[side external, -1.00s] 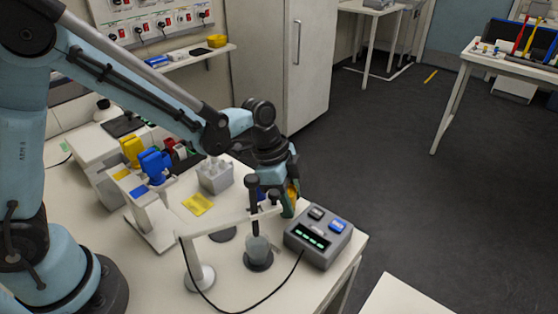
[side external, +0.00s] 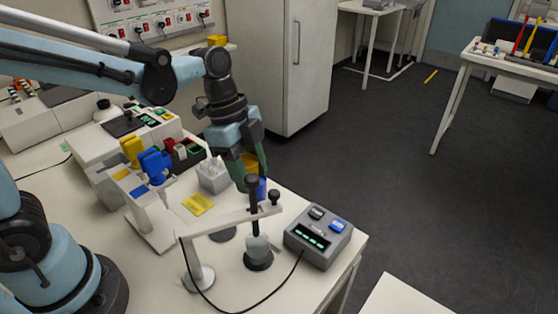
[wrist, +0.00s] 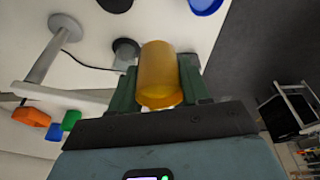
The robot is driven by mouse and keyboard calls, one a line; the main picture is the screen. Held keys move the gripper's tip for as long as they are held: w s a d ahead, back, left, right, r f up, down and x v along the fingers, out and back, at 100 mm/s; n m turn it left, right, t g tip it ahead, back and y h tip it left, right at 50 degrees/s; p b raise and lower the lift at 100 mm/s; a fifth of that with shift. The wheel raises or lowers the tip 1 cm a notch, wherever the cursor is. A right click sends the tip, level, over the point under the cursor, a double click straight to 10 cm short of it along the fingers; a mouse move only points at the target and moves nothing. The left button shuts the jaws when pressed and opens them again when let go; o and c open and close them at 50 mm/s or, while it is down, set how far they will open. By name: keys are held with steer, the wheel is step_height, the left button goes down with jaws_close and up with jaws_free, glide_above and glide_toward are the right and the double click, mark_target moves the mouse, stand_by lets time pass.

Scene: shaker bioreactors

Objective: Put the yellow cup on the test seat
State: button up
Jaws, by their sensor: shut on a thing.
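My gripper (side external: 248,172) is shut on the yellow cup (side external: 251,163), above the bench beyond the stand. In the wrist view the yellow cup (wrist: 158,75) lies between the two green fingers of my gripper (wrist: 157,85). A dark round seat (side external: 222,235) lies bare on the bench left of the stirrer. Another dark round base (side external: 259,262) carries a greyish cup (side external: 258,246) below the stirrer. I cannot tell which of the two is the test seat. A blue cup (side external: 262,188) stands just below my gripper, partly hidden.
A white stand (side external: 215,228) with a horizontal bar and black stirrer reaches across the bench close to my gripper. A grey control box (side external: 318,239) sits at the right bench edge. A yellow card (side external: 198,204) and a grey holder (side external: 214,177) lie to the left.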

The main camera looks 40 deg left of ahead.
steer(key=m, duration=0.2)
glide_above(228, 234)
steer(key=w, duration=0.1)
steer(key=a, duration=0.1)
steer(key=shift+g, duration=0.3)
steer(key=shift+s+a+f, duration=0.1)
steer(key=shift+s+f, duration=0.05)
steer(key=shift+f, duration=1.55)
steer(key=shift+s+d+f, duration=0.1)
steer(key=shift+s+f, duration=0.1)
steer(key=shift+f, duration=1.5)
steer(key=shift+s+a+f, duration=0.1)
steer(key=shift+s+f, duration=0.05)
steer(key=shift+f, duration=1.55)
steer(key=shift+f, duration=0.1)
steer(key=o, duration=1.1)
steer(key=shift+c, duration=0.2)
steer(key=d+v, duration=0.1)
steer(key=v, duration=1.1)
steer(key=shift+d+r, duration=0.25)
steer(key=shift+d, duration=0.15)
